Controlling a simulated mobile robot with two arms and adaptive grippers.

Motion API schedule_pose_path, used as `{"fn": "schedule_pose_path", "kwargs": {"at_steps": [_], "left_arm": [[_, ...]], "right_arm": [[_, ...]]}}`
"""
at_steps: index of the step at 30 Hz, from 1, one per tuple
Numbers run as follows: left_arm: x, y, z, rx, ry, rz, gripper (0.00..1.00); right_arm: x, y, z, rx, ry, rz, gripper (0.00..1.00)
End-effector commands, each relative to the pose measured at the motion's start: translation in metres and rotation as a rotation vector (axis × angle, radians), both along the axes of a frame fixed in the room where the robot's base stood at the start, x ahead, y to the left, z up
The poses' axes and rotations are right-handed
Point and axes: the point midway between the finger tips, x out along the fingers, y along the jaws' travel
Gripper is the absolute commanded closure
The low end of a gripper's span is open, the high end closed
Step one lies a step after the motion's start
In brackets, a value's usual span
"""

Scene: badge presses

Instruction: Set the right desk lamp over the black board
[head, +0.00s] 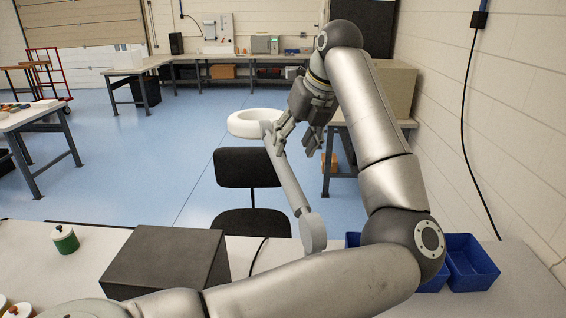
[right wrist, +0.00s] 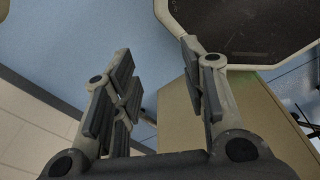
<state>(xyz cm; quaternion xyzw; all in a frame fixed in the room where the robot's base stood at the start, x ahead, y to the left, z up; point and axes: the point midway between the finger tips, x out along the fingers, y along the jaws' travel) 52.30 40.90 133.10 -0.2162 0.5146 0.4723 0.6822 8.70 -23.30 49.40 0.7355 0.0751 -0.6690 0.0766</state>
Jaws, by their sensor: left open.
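A desk lamp with a white ring head (head: 257,123) and a grey jointed arm (head: 290,185) stands at the desk's far side. Its ring head hangs out beyond the desk, above a black chair. A dark, flat-topped block (head: 165,258) lies on the desk left of the lamp; no other black board shows on the desk. My left gripper (head: 297,142) is open, just right of the lamp's ring head, overlapping its upper arm in the picture; I cannot tell if they touch. My right gripper (right wrist: 157,52) is open and empty in the right wrist view.
Blue bins (head: 468,262) stand at the desk's right. A green jar (head: 65,239) stands at the left. The black chair (head: 247,168) is behind the desk. The right wrist view shows a pale-rimmed dark panel (right wrist: 245,25) and a tan surface (right wrist: 255,110) near the right finger.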

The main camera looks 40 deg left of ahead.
Motion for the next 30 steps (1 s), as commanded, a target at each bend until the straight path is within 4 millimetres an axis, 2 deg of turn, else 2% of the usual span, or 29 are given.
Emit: {"fn": "schedule_pose_path", "kwargs": {"at_steps": [3, 6, 10, 15, 26, 27, 30], "left_arm": [[-0.001, 0.01, -0.019, -0.002, 0.006, 0.004, 0.47], [-0.001, 0.018, -0.036, -0.001, 0.005, 0.004, 0.47], [0.0, 0.028, -0.057, 0.0, 0.004, 0.002, 0.47], [0.001, 0.036, -0.076, 0.001, 0.003, 0.001, 0.47], [0.001, 0.039, -0.083, 0.0, 0.0, 0.001, 0.47], [0.001, 0.039, -0.083, 0.0, 0.0, 0.001, 0.48], [0.001, 0.039, -0.083, 0.0, 0.0, 0.001, 0.61]], "right_arm": [[-0.012, -0.006, 0.01, -0.008, 0.018, 0.001, 0.6], [-0.015, -0.01, 0.017, -0.013, 0.023, 0.002, 0.6], [-0.011, -0.011, 0.025, -0.014, 0.017, 0.002, 0.6], [0.003, -0.007, 0.032, -0.009, -0.004, 0.001, 0.6], [0.003, 0.004, 0.033, 0.005, -0.005, -0.004, 0.6], [0.002, 0.004, 0.033, 0.005, -0.004, -0.003, 0.6], [0.0, 0.003, 0.032, 0.004, 0.0, -0.003, 0.6]]}}
